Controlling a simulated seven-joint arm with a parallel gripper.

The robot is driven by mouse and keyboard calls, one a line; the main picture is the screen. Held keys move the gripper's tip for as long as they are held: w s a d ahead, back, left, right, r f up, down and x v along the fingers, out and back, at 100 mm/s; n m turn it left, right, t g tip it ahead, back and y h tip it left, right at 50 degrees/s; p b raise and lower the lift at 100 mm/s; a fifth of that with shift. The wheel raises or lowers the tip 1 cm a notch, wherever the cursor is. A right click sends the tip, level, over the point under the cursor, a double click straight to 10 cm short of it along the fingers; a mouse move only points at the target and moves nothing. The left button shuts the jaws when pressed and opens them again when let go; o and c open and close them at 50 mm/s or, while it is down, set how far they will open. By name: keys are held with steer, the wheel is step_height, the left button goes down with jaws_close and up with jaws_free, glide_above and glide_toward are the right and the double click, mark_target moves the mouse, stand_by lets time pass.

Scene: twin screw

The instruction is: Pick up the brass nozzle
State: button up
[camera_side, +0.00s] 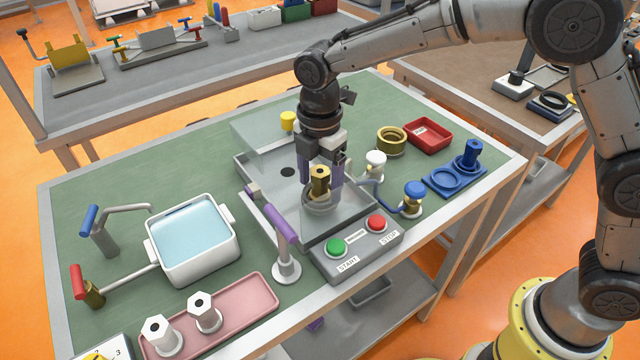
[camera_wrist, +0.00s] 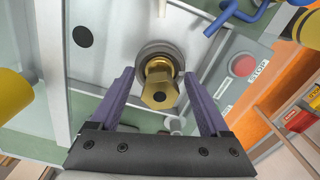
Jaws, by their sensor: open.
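The brass nozzle (camera_side: 319,183) stands upright in a round grey holder (camera_side: 322,204) on the grey machine tray. It also shows in the wrist view (camera_wrist: 160,88), seen from above with its hex top and dark centre hole. My gripper (camera_side: 321,180) is open, with its two purple fingers on either side of the nozzle. In the wrist view the fingertips (camera_wrist: 160,77) are apart, with the nozzle between them and gaps on both sides. Whether a finger touches it in the side view I cannot tell.
A clear panel (camera_side: 262,135) and a purple-handled lever (camera_side: 281,224) stand by the machine. The START and STOP box (camera_side: 355,245) is in front. White and blue valves (camera_side: 414,190) are close on the right. A water basin (camera_side: 193,240) stands left.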

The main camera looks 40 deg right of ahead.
jaws_close()
steer(key=shift+r, duration=0.2)
stand_by(0.3)
